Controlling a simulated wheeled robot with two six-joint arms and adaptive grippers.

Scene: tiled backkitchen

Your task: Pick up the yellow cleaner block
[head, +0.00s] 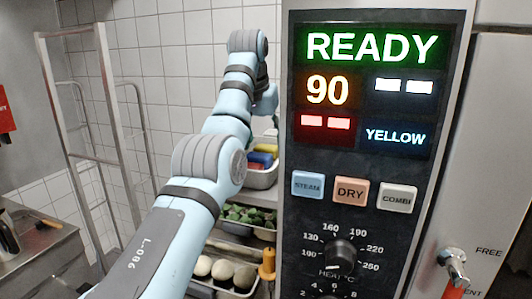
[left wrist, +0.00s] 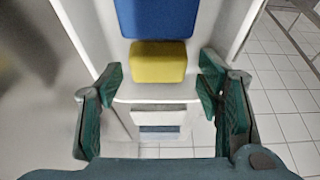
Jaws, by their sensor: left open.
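The yellow cleaner block (left wrist: 158,63) lies in a pale tray in the left wrist view, directly below a blue block (left wrist: 158,18). My left gripper (left wrist: 162,98) is open, with one dark green finger pair on each side of the picture. The yellow block shows between and beyond the fingers, and nothing is held. In the head view my left arm reaches over a metal tray (head: 264,180) with small coloured blocks, partly hidden behind the oven panel. The left fingertips are hard to make out there. My right gripper is not in view.
The oven control panel (head: 365,165) stands close on the right and its display reads READY, 90, YELLOW. Lower trays hold greens (head: 247,215) and round pale items (head: 222,270). A metal rack frame (head: 108,100) stands at the left. Tiled floor (left wrist: 285,85) shows beside the tray.

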